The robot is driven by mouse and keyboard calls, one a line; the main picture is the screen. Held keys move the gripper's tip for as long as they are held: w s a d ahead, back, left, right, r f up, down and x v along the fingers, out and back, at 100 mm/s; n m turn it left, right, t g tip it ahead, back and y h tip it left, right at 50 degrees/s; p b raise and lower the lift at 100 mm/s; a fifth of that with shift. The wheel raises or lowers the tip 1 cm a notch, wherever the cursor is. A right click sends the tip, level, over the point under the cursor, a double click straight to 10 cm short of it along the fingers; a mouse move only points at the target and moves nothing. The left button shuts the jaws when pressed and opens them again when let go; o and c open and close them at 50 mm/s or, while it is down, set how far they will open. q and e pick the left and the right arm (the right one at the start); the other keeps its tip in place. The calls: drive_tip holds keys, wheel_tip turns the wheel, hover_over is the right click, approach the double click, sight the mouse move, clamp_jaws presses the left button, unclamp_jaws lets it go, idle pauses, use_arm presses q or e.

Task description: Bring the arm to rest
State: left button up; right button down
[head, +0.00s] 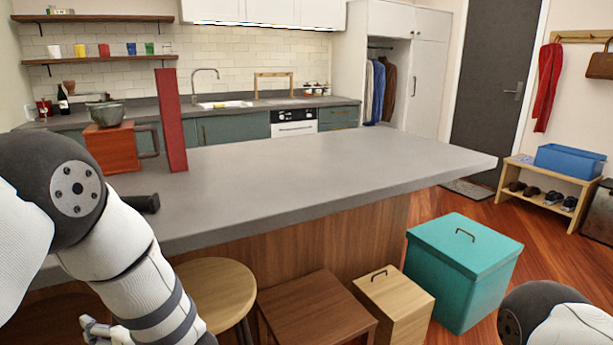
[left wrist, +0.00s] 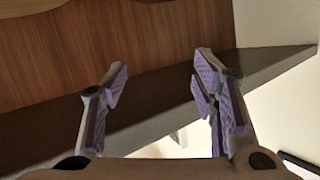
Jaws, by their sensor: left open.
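My left arm comes in from the left, bent in front of the counter. My left gripper (head: 98,328) shows small at the bottom left of the head view, low beside the stool and partly hidden by my forearm. In the left wrist view my left gripper (left wrist: 161,88) is open, its two purple-padded fingers wide apart with nothing between them. Brown wood panelling fills the upper left behind the fingers. Part of my right arm shows at the lower right of the head view; its gripper is out of the picture.
The grey counter (head: 330,165) carries a red upright block (head: 171,120) and a reddish-brown box (head: 110,148). A dark object (head: 146,203) lies near its edge, partly hidden.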

use_arm(q)
drive_tip(key=s+d+f+m+g+h, duration=0.1)
drive_tip(key=s+d+f+m+h, duration=0.25)
drive_tip(key=s+f, duration=0.45)
drive_tip(key=s+d+f+m+h, duration=0.2)
drive_tip(key=s+f+m+h, duration=0.15)
drive_tip(key=s+f, duration=0.4)
drive_tip(key=s+d+f+m+g+h, duration=0.1)
drive_tip(key=s+d+g+h, duration=0.1)
drive_tip(key=s, duration=0.6)
drive_tip(key=s+d+f+g+h, duration=0.1)
drive_tip(key=s+f+g+h, duration=0.1)
drive_tip(key=s, duration=0.7)
drive_tip(key=s+d+f+m+g+h, duration=0.1)
drive_tip(key=s+g, duration=0.3)
drive_tip(key=s, duration=0.5)
drive_tip(key=shift+d+f+m+g+h+p, duration=0.3)
drive_tip(key=shift+d+f+h+p, duration=0.15)
drive_tip(key=shift+d, duration=0.4)
